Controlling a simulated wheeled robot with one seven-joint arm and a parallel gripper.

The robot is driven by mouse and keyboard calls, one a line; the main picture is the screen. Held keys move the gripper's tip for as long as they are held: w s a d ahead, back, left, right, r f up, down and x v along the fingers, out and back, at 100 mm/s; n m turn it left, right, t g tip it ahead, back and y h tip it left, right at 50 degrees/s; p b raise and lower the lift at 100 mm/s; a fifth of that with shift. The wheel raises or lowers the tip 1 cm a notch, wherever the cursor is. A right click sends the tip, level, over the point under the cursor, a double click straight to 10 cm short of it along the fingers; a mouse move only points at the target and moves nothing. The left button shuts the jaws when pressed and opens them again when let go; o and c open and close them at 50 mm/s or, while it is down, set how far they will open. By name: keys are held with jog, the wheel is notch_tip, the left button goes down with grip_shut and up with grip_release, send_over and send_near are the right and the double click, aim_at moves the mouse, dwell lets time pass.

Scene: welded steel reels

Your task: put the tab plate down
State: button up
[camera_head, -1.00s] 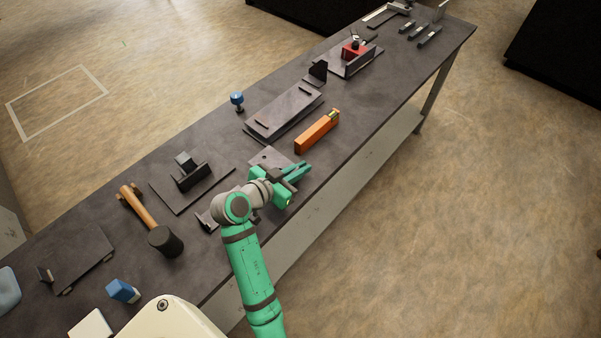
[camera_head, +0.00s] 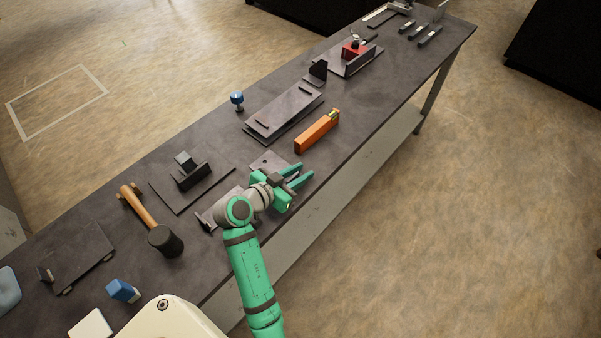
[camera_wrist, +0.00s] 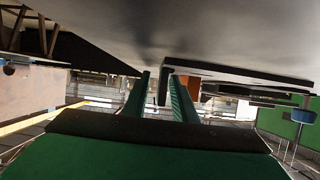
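The tab plate is a dark grey flat plate (camera_head: 268,160) on the workbench, partly hidden by my gripper in the head view. In the wrist view, a dark plate (camera_wrist: 245,76) lies close along the bench surface, which fills the top of that picture. Its upright tab (camera_wrist: 163,86) stands between my two green fingers. My gripper (camera_head: 302,173) is low over the bench near its front edge, fingers spread apart. It also shows in the wrist view (camera_wrist: 162,92), with a visible gap between the left finger and the tab; contact on the right cannot be told.
An orange block (camera_head: 317,131) lies just beyond my gripper. A long plate (camera_head: 284,110) and a blue-topped knob (camera_head: 237,99) are farther back. A plate with an upright block (camera_head: 192,180) and a mallet (camera_head: 165,240) lie to the left. The bench's front edge is close.

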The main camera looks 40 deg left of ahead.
jog(key=v, duration=1.2)
jog(key=shift+s, duration=0.1)
